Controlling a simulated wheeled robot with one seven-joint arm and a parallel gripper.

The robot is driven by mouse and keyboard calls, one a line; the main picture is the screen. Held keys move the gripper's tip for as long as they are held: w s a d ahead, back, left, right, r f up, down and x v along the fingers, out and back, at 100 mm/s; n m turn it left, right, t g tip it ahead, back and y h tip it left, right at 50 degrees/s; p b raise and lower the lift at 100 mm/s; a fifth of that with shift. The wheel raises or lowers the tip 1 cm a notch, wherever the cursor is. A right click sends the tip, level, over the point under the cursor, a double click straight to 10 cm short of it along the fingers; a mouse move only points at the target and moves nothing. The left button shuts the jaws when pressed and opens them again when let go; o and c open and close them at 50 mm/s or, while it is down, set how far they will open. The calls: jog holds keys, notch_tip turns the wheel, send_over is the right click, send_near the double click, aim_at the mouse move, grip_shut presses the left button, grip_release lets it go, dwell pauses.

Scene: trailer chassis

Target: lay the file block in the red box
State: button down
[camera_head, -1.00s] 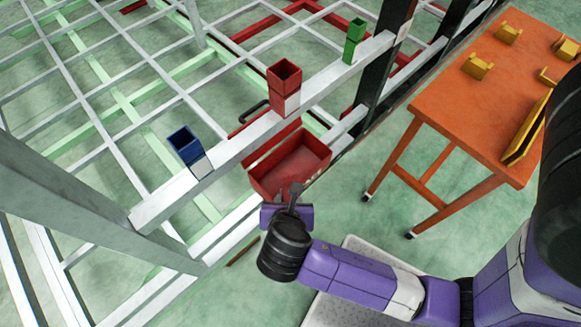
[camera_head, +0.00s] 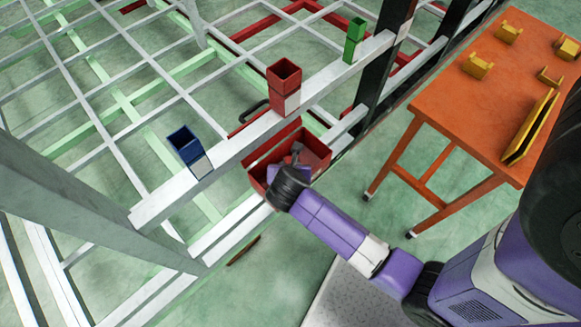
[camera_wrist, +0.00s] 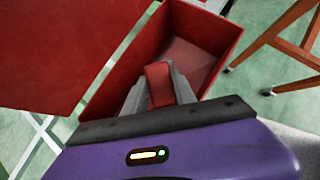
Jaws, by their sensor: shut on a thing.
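The large open red box (camera_head: 318,160) is low beside the white frame in the head view. It also shows in the wrist view (camera_wrist: 222,32), with its floor partly visible beyond the fingers. My gripper (camera_head: 297,152) is over the box opening, and it also shows in the wrist view (camera_wrist: 159,88). It is shut on a small reddish block (camera_wrist: 159,82), which I take as the file block. The block is between the grey fingers. I cannot tell whether it touches the box floor. In the head view my wrist hides part of the box.
A flat red panel (camera_wrist: 65,50) stands left of the box. On the white beam (camera_head: 235,152) are small blue (camera_head: 185,146), red (camera_head: 284,85) and green (camera_head: 354,40) open holders. An orange table (camera_head: 470,120) with several yellow pieces is right; floor lies between.

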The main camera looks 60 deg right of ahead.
jog(key=f, duration=0.2)
jog(key=shift+w+d+f, duration=0.15)
jog(key=shift+d+f, duration=0.2)
jog(key=shift+w+d+r+y+p, duration=0.2)
jog(key=shift+r+y+p, duration=0.1)
jog(key=shift+r+p, duration=0.15)
jog(key=shift+d+g+y+p, duration=0.2)
jog(key=shift+g+y+p, duration=0.55)
jog(key=shift+y, duration=0.45)
notch_tip(320, 180, down, 2)
jog(key=shift+a, duration=0.15)
jog(key=c, duration=1)
grip_release()
